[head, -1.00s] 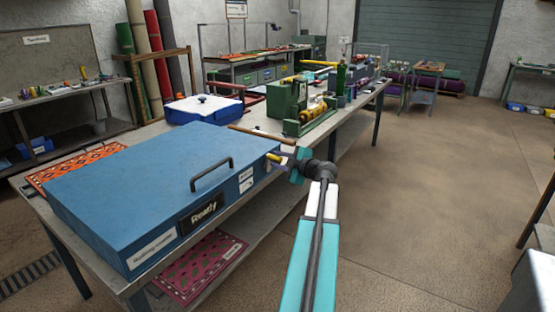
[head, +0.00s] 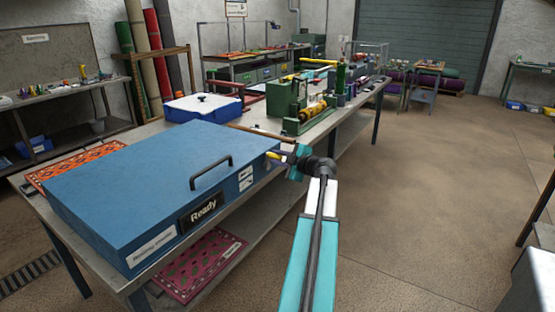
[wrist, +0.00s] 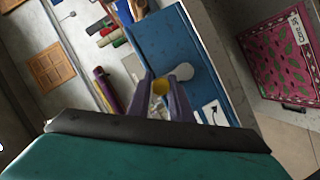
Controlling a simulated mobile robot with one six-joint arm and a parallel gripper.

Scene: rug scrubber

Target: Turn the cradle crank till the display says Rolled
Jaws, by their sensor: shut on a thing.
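The blue machine with a lid (head: 130,180) stands on the near bench. Its display (head: 201,208) reads "Ready". My gripper (head: 282,155) is at the right end of the machine, shut on the yellow crank knob (head: 273,154). The crank's arm is mostly hidden.
An orange patterned rug (head: 80,163) lies behind the machine, and a pink one (head: 205,265) on the shelf below. A blue and white box (head: 203,108) and a green roller device (head: 305,108) stand farther along the bench.

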